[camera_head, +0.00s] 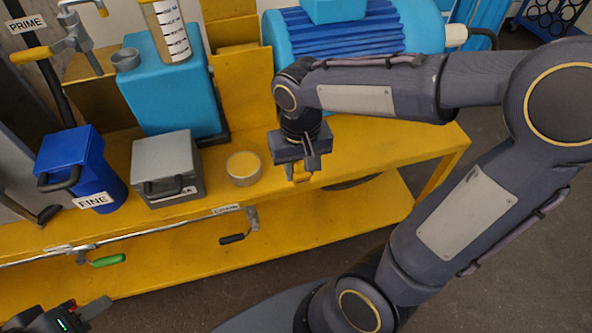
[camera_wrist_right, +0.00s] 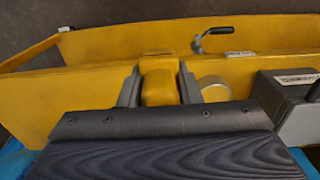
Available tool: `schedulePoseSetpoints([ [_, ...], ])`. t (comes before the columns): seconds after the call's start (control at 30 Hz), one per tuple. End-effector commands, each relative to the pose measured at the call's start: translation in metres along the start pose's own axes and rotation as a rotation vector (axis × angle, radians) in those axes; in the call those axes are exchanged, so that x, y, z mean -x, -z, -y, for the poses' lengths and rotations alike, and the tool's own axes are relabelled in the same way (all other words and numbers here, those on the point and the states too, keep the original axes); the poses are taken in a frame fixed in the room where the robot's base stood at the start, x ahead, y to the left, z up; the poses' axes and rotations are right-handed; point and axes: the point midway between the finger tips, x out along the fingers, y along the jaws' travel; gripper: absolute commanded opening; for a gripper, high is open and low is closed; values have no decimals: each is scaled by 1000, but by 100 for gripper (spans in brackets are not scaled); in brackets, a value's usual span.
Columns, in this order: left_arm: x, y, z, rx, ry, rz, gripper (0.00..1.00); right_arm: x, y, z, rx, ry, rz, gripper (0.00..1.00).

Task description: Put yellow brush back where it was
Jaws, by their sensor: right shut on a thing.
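My right gripper (camera_head: 301,168) is shut on the yellow brush (camera_head: 301,173), over the right part of the yellow bench near its front edge. In the right wrist view the brush (camera_wrist_right: 158,87) shows as a yellow block between the two fingers of the gripper (camera_wrist_right: 158,88). Its lower end is hard to make out, so I cannot tell whether it touches the bench. My left gripper (camera_head: 88,314) is at the bottom left corner of the head view, away from the bench top; its jaw state is unclear.
The yellow bench (camera_head: 385,146) carries a round cup with yellow contents (camera_head: 243,168), a grey container (camera_head: 167,165), a blue container labelled FINE (camera_head: 80,165), and a blue machine (camera_head: 340,35) behind. Valve handles (camera_head: 108,260) stick out in front.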

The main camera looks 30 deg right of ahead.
Motion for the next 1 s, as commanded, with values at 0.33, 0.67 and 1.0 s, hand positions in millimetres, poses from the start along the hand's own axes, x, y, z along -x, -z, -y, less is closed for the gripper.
schedulePoseSetpoints([
  [0.33, -7, -3, 3, 0, 0, -1, 36, -35, 71, -17, -6, -2, 3, 8],
  [0.67, -14, -7, 6, 0, 0, 0, 36, -84, 120, -29, -2, -1, 1, 8],
  [1.0, -18, -9, 8, 0, 0, 0, 36, -111, 133, -32, -1, -1, 2, 8],
])
